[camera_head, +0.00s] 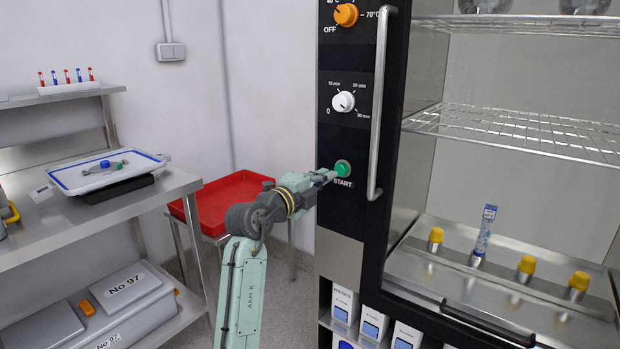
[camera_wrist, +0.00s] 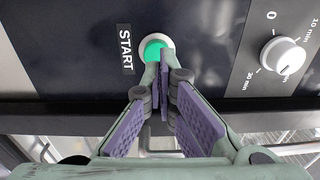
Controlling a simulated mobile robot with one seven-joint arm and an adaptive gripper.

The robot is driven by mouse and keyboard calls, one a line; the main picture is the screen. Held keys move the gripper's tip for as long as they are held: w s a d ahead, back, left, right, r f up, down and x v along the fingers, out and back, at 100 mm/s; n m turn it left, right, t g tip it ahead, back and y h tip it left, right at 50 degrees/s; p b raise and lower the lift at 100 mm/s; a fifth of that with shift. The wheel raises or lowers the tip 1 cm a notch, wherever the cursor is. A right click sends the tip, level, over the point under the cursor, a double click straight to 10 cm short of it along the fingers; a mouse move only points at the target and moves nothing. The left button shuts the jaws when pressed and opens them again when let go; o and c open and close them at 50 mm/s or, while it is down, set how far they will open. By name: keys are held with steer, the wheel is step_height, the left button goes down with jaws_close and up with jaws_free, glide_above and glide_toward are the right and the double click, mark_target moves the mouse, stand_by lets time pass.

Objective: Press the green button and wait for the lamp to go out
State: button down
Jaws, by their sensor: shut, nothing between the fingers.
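The green button (camera_head: 342,169) sits in a pale ring on the dark control panel, above the word START. My gripper (camera_head: 328,175) is shut and empty, with its fingertips at the button's left side in the head view. In the wrist view the green button (camera_wrist: 153,50) shows just beyond the closed fingertips (camera_wrist: 164,57), which cover part of its lower edge. I cannot tell whether the fingertips touch it. I cannot make out a lamp for certain in either view.
A white timer knob (camera_head: 343,102) and an orange temperature knob (camera_head: 346,15) are above the button. A vertical metal handle (camera_head: 380,105) stands out just right of the panel. A red tray (camera_head: 228,198) is behind my arm, and a steel bench (camera_head: 150,192) stands at left.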

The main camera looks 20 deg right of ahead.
mark_target(339, 169)
steer(key=shift+p+x, duration=0.5)
steer(key=shift+x, duration=1.15)
